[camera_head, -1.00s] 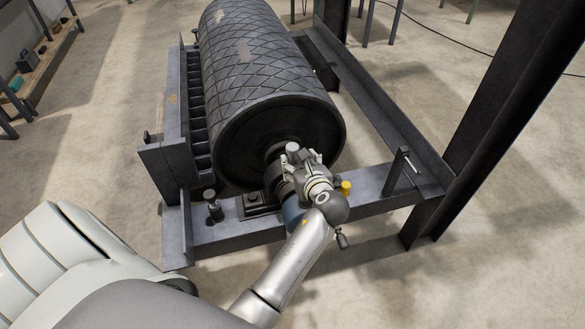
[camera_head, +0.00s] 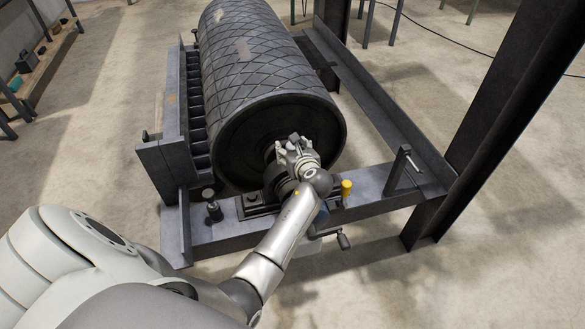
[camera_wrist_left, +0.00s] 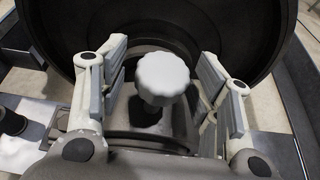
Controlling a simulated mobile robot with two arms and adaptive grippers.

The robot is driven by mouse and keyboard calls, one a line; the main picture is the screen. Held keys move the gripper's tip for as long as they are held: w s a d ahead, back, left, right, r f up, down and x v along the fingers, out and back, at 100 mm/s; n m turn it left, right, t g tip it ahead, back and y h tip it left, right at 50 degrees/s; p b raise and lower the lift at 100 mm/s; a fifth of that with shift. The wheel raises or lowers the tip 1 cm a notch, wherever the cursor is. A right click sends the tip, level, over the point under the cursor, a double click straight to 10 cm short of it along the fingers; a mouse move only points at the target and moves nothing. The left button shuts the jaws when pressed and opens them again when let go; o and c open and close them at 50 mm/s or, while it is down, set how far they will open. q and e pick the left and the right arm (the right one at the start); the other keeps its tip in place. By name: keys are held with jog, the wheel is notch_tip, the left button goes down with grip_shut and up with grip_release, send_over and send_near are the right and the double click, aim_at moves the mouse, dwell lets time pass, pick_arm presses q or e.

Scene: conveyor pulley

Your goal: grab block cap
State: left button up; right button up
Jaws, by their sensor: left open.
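A light grey scalloped knob (camera_wrist_left: 163,78) stands on a short stem above a dark curved part (camera_wrist_left: 150,125), which seems to be the block cap at the end of the drum. My left gripper (camera_head: 293,146) is open in front of the drum's end face. In the left wrist view its fingers stand on both sides of the knob, with gaps on each side. In the head view the gripper and forearm hide most of the block and its cap. My right gripper is not in view.
The large dark drum (camera_head: 262,70) lies in a steel frame (camera_head: 375,190). A yellow-topped post (camera_head: 346,188) stands right of my gripper, and a dark-based knob (camera_head: 211,203) stands left. A heavy steel column (camera_head: 500,120) rises at the right. The front floor is clear.

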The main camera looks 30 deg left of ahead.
pick_arm(q)
grip_shut()
dwell(0.3)
jog(key=shift+w+r, duration=0.2)
jog(key=shift+r, duration=0.2)
